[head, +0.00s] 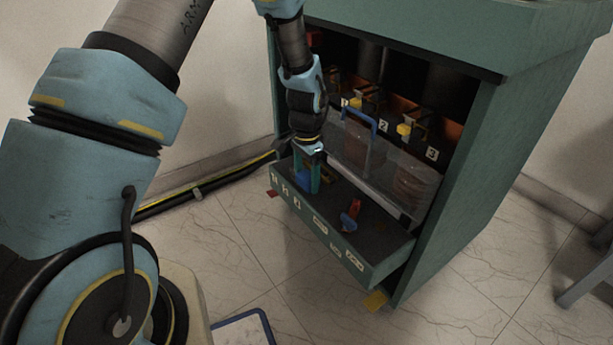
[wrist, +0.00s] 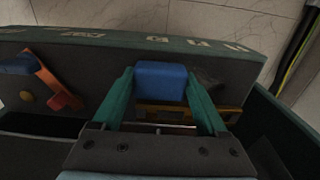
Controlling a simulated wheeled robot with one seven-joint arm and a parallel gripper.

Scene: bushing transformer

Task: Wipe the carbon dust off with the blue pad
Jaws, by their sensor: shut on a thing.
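The blue pad (wrist: 161,82) is between the fingers of my gripper (wrist: 160,90) in the wrist view. My gripper is shut on it. In the head view my gripper (head: 307,178) points down into the left part of the open drawer (head: 330,232), and the blue pad (head: 303,180) shows at its fingertips. I cannot tell whether the pad touches the drawer floor. Two dusty brown cylinders stand behind clear panels in the green cabinet (head: 480,190); whether that brown is carbon dust I cannot tell.
A red and blue tool (head: 351,217) lies in the drawer's right half. A yellow item (wrist: 165,112) lies under my gripper. Yellow parts and labels 2 and 3 sit inside the cabinet. A black cable (head: 200,190) runs along the wall at left. A stool leg stands far right.

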